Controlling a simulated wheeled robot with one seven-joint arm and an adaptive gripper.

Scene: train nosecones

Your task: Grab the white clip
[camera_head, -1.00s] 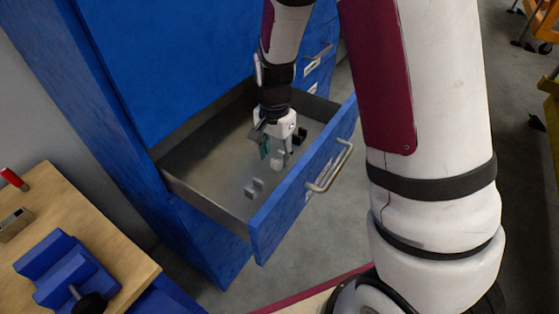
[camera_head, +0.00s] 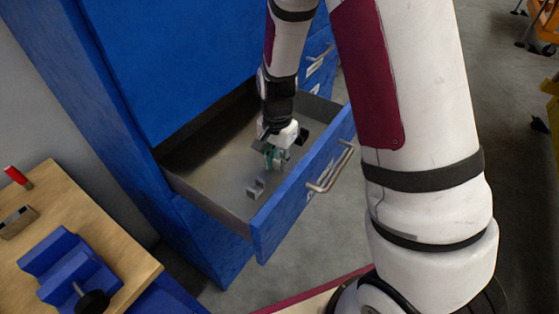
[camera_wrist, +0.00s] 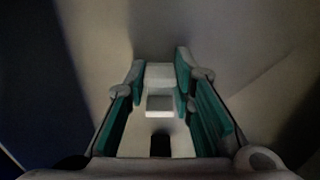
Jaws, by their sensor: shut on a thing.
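The white clip (camera_wrist: 160,78) sits between the teal-lined fingers of my gripper (camera_wrist: 160,72) in the wrist view, pale and block-like with a recess in its near part. In the head view my gripper (camera_head: 276,158) points down inside the open blue drawer (camera_head: 215,204), low over its floor. The gripper is shut on the white clip. In the head view the fingers mostly hide the clip, and I cannot tell whether it still touches the drawer floor.
A dark object (camera_head: 301,136) is beside the gripper. The drawer front with its metal handle (camera_head: 331,168) stands close on the right. A wooden table (camera_head: 118,246) with a blue block is at lower left.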

